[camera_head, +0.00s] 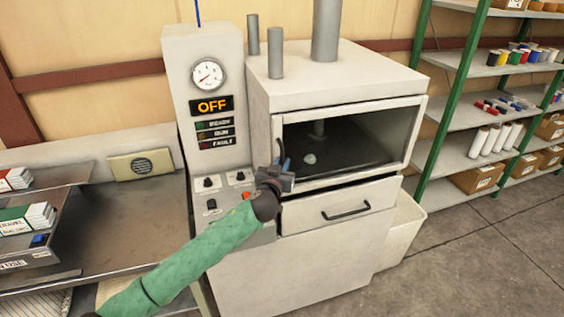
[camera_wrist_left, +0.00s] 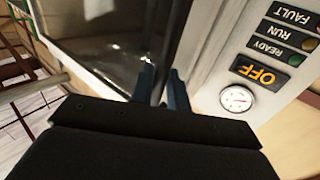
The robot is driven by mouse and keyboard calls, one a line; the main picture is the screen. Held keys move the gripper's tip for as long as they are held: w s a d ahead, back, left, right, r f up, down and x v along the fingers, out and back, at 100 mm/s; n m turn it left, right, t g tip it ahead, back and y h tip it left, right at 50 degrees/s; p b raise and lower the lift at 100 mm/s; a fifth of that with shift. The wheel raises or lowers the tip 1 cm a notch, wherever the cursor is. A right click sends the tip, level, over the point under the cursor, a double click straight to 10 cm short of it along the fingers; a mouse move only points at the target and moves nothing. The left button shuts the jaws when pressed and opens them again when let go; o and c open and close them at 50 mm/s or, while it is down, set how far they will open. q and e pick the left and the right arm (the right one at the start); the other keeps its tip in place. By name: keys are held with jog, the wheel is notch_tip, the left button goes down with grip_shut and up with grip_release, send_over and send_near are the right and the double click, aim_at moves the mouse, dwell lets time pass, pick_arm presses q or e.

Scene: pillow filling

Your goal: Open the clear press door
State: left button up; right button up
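The press (camera_head: 330,80) stands in the middle of the head view. Its clear door has a pale frame (camera_head: 416,130) around a dark see-through pane (camera_head: 365,135). The door lies across the front opening, shut or nearly so; I cannot tell which. A dark upright handle (camera_head: 281,150) is at its left edge. My left gripper (camera_head: 284,176) is at the lower part of this handle. In the left wrist view its blue fingers (camera_wrist_left: 162,88) lie close on both sides of the dark handle bar (camera_wrist_left: 172,40), with no clear gap. My right gripper is not in view.
A control column with a gauge (camera_head: 207,74) and a lit OFF display (camera_head: 212,105) stands left of the door. A drawer (camera_head: 310,212) is below the door, and a white bin (camera_head: 402,230) stands right of the press. Green-framed shelves (camera_head: 450,120) stand further right.

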pick_arm(q)
grip_shut()
jog(key=shift+f, duration=0.1)
